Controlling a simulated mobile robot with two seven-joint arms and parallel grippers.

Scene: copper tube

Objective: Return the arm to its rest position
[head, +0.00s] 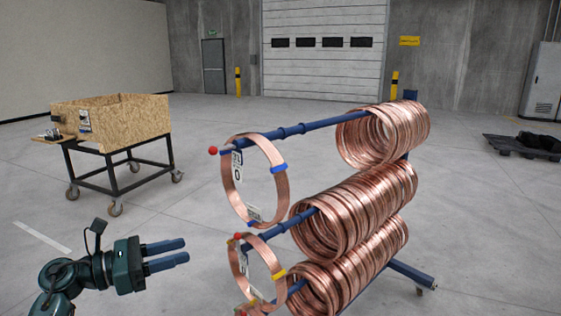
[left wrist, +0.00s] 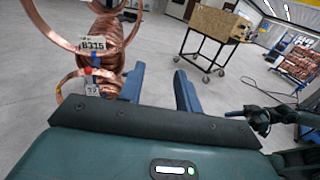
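My left gripper (head: 188,251) is at the lower left of the head view, pointing right with its two blue fingers apart and nothing between them. In the left wrist view its fingers (left wrist: 159,78) also show a clear gap. It is left of the copper coils and apart from them. A dark arm part with a thin blue tip (left wrist: 230,113) at the right of the left wrist view looks like my right gripper; its opening cannot be made out. The right gripper does not show in the head view.
A blue rack (head: 411,273) carries several copper coils (head: 384,134) on its rods. Tagged coils (head: 283,194) hang near the rod ends. A wooden crate (head: 148,115) stands on a wheeled cart at the left. A dark pallet (head: 520,146) lies far right. Open floor lies between cart and rack.

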